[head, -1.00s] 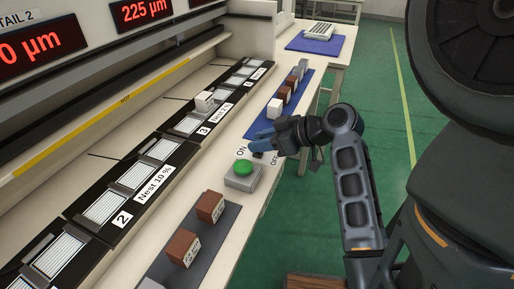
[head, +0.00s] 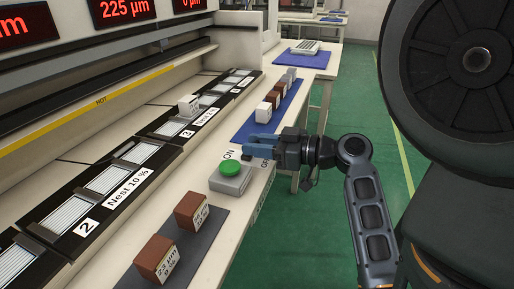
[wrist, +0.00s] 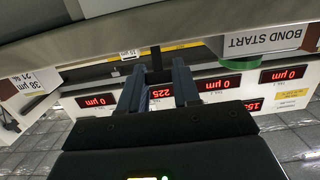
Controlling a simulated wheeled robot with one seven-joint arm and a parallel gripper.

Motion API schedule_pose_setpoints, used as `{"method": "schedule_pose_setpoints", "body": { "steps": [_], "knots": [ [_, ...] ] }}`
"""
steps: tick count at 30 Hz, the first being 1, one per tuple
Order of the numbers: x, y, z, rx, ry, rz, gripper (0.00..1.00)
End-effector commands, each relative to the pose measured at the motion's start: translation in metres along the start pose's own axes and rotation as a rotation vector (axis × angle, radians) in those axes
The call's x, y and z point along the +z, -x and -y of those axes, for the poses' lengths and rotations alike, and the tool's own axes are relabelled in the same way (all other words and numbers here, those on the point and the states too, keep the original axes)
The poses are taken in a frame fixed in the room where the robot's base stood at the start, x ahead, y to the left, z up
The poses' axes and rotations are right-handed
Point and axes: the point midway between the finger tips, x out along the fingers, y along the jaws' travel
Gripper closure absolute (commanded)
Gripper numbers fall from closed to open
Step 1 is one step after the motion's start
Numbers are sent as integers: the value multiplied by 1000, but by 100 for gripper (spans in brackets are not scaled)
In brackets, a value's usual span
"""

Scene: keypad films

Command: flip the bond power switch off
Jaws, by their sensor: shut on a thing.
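The bond power switch stands on the bench front between the ON label (head: 229,154) and the OFF label (head: 266,165). In the head view only a dark bit of it shows below the blue fingertips, and its position is unclear. My gripper (head: 262,143) is at the switch, reaching in from the right. In the wrist view, which is upside down, my gripper's two fingers (wrist: 158,78) stand on either side of a small dark lever (wrist: 156,58), the switch (wrist: 156,58). The fingers are shut on it.
A green button on a grey box (head: 230,170) is just nearer than the switch; the wrist view shows its BOND START label (wrist: 262,42). Two brown blocks (head: 155,257) lie on a dark mat in front. More blocks (head: 263,112) stand on a blue mat behind.

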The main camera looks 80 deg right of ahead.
Motion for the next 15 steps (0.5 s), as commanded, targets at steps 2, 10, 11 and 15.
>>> {"method": "schedule_pose_setpoints", "body": {
  "steps": [2, 10, 11, 15],
  "knots": [
    [-1, 0, 0, 0, 1, -3, 99],
    [-1, 0, 0, 0, 1, -3, 64],
    [-1, 0, 0, 0, 1, -3, 61],
    [-1, 0, 0, 0, 1, -1, 47]
  ]
}}
